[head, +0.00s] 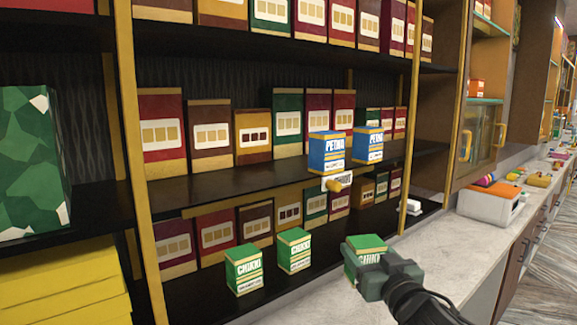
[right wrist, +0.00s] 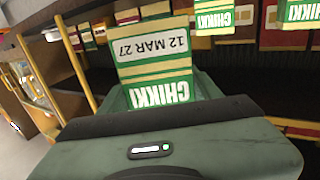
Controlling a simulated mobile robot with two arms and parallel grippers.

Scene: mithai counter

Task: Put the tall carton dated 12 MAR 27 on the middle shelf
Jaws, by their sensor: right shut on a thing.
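My right gripper (head: 378,268) is shut on a green and cream CHIKKI carton (head: 365,244), held in front of the lower shelf above the pale counter. In the right wrist view this carton (right wrist: 152,68) shows the date 12 MAR 27, upside down in the picture, between the fingers of the gripper (right wrist: 165,92). Two more CHIKKI cartons stand on the lower shelf, one at left (head: 243,270) and one beside it (head: 293,251); their dates are too small to read. The middle shelf (head: 225,187) carries two blue PETHA cartons (head: 327,155) near its front edge. My left gripper is out of view.
Several red, brown and green boxes (head: 210,128) line the back of the shelves. A yellow-ended white object (head: 338,182) sits at the middle shelf's front edge. Gold uprights (head: 140,160) frame the bay. The middle shelf's front left is clear.

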